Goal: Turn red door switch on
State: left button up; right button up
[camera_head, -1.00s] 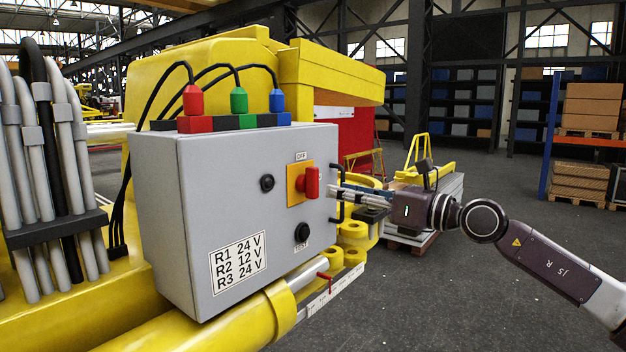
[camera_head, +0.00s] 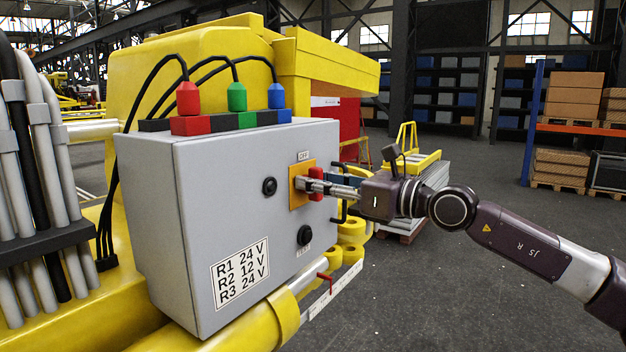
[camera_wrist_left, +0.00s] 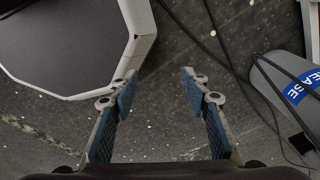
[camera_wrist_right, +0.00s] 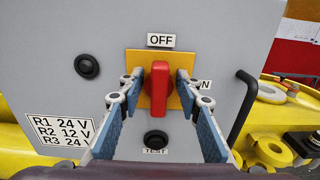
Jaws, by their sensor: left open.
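The red door switch (camera_wrist_right: 160,89) is a red handle on a yellow-orange plate (camera_wrist_right: 134,62), on the front of the grey box (camera_head: 215,190). In the right wrist view the handle stands upright, below the OFF label (camera_wrist_right: 160,40); the ON label at its right is partly hidden. My right gripper (camera_wrist_right: 158,88) is open, with one finger on each side of the handle; I cannot tell whether they touch it. In the head view its fingers (camera_head: 322,188) partly cover the switch (camera_head: 316,174). My left gripper (camera_wrist_left: 158,82) is open and empty above the dark floor.
A black door handle (camera_wrist_right: 243,108) is right of the switch. A black knob (camera_wrist_right: 87,66) sits to its left and a TEST button (camera_wrist_right: 155,140) below. Red, green and blue plugs (camera_head: 238,98) stand on the box. In the left wrist view cables (camera_wrist_left: 215,40) cross the floor.

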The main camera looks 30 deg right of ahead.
jog(key=shift+s, duration=0.1)
jog(key=c, duration=0.5)
jog(key=shift+c, duration=1.3)
jog(key=shift+m, duration=0.3)
jog(key=shift+d+m, duration=0.1)
jog(key=shift+m, duration=0.4)
jog(key=shift+d+m+p, duration=0.1)
jog(key=shift+m+p, duration=0.2)
jog(key=shift+m, duration=0.9)
jog(key=m, duration=0.3)
jog(key=shift+d+f+m+p, duration=0.1)
jog(key=shift+m+p, duration=0.2)
jog(key=shift+p, duration=0.05)
jog(key=m, duration=0.2)
jog(key=m+p, duration=0.1)
jog(key=m, duration=0.1)
jog(key=shift+w+d+f+m, duration=0.15)
jog(key=shift+w+m, duration=0.05)
jog(key=shift+m, duration=0.1)
pick_arm(q)
jog(key=s+r, duration=0.1)
jog(key=s+r+p, duration=0.1)
jog(key=r, duration=0.1)
jog(key=shift+d, duration=0.1)
pick_arm(e)
jog(key=m, duration=0.5)
jog(key=shift+f+m, duration=0.3)
jog(key=shift+m, duration=0.1)
